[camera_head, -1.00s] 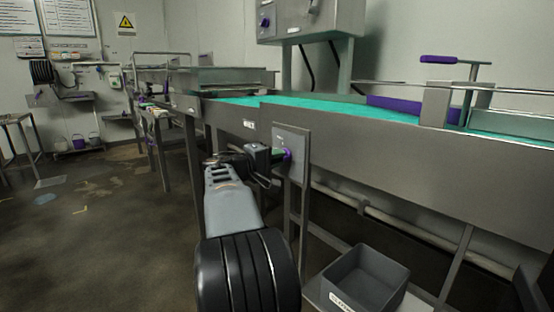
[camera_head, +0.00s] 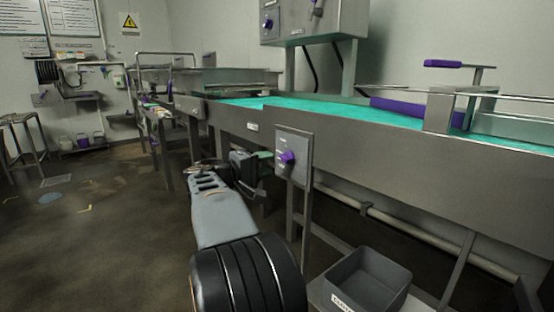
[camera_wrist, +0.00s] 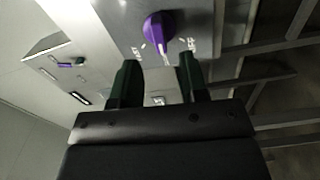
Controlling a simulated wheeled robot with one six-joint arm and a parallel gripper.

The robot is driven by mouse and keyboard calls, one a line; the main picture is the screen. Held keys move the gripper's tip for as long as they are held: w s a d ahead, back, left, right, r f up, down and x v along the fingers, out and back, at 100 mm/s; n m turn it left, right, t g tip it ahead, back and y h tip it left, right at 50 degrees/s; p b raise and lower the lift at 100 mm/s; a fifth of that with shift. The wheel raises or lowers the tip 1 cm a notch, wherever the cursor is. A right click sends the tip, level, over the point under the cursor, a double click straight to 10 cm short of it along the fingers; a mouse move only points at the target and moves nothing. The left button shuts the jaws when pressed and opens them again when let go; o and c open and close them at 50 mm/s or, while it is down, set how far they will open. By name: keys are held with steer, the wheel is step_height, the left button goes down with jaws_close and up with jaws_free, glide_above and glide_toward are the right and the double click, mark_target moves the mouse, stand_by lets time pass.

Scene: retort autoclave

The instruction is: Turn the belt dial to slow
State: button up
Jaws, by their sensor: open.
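The belt dial (camera_head: 287,158) is a purple knob on a grey panel (camera_head: 301,146) fixed to the front of the conveyor.
The conveyor has a green belt (camera_head: 330,110) and a purple bar (camera_head: 408,111) along it. A grey bin (camera_head: 366,284) stands low at the right of my arm. A control box (camera_head: 313,18) with another purple knob hangs above. The floor at left is mostly clear.

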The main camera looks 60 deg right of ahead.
steer(key=p+v, duration=0.1)
steer(key=v, duration=0.7)
steer(key=shift+a, duration=0.3)
steer(key=shift+w+p, duration=0.1)
steer(key=shift+p, duration=0.2)
steer(key=s+a+r+n+t+y+p, duration=0.1)
steer(key=s+a+r+t+y+p, duration=0.1)
steer(key=a+p, duration=0.8)
steer(key=s+a+r+n+t+y+p, duration=0.1)
steer(key=a+r+t+y+p, duration=0.3)
steer(key=a+y+p, duration=0.5)
steer(key=s+a+r+n+t+y+p, duration=0.2)
steer(key=a+r+y+p, duration=0.4)
steer(key=a+p, duration=0.4)
steer(key=t+p, duration=0.1)
steer(key=p, duration=0.4)
steer(key=shift+s+a+n+p, duration=0.3)
steer(key=shift+s+n+p, duration=0.05)
steer(key=shift+n+p, duration=0.05)
steer(key=shift+d, duration=0.15)
